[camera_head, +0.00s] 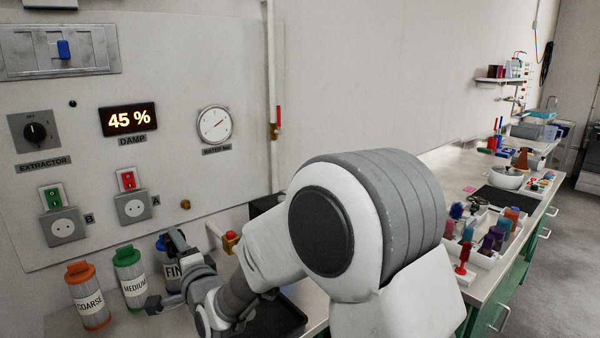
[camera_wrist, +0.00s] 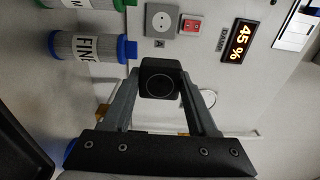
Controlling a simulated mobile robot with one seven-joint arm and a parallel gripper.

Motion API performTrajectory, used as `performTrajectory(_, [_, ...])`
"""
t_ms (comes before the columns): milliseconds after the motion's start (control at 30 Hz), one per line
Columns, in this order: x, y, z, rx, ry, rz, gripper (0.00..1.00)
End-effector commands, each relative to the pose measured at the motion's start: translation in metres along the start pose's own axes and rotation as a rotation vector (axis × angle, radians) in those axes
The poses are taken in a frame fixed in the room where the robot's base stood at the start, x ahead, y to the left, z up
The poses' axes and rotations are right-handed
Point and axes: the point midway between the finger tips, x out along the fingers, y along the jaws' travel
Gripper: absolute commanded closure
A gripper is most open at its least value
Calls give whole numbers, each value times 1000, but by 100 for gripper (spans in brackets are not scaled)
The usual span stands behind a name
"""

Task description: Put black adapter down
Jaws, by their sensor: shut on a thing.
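The black adapter (camera_wrist: 160,78) shows in the wrist view as a dark block with a round face. It sits between the fingertips of my gripper (camera_wrist: 160,88), which is shut on it. In the wrist view, the adapter appears in front of the wall panel, below socket A (camera_wrist: 160,18) and beside the blue-capped FINE cylinder (camera_wrist: 90,47). In the head view, my gripper (camera_head: 168,272) is low at the bench, in front of the FINE cylinder (camera_head: 170,271) and partly covering it. I cannot make out the adapter there.
Orange COARSE (camera_head: 88,298) and green MEDIUM (camera_head: 131,280) cylinders stand left of my gripper. A dark tray (camera_head: 278,320) lies on the bench, partly behind my arm. Bottles and racks crowd the right bench.

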Motion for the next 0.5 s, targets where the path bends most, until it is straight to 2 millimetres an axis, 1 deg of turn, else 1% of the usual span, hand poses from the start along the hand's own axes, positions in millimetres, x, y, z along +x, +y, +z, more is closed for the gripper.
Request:
performTrajectory(33, [-2,-2,-14,-1,22,1,100])
performTrajectory(67, [-3,-2,-22,-1,34,1,100])
performTrajectory(167, [-9,-2,-54,-2,85,2,100])
performTrajectory(267, [-19,-3,-94,-1,147,3,100])
performTrajectory(300, [-25,-3,-112,-1,178,4,100])
performTrajectory(367, [-36,-4,-143,-2,228,4,100])
performTrajectory(400, [-45,-4,-164,-2,264,5,100])
performTrajectory(467, [-60,-5,-197,-2,321,5,100])
performTrajectory(500, [-72,-6,-218,-2,360,5,100])
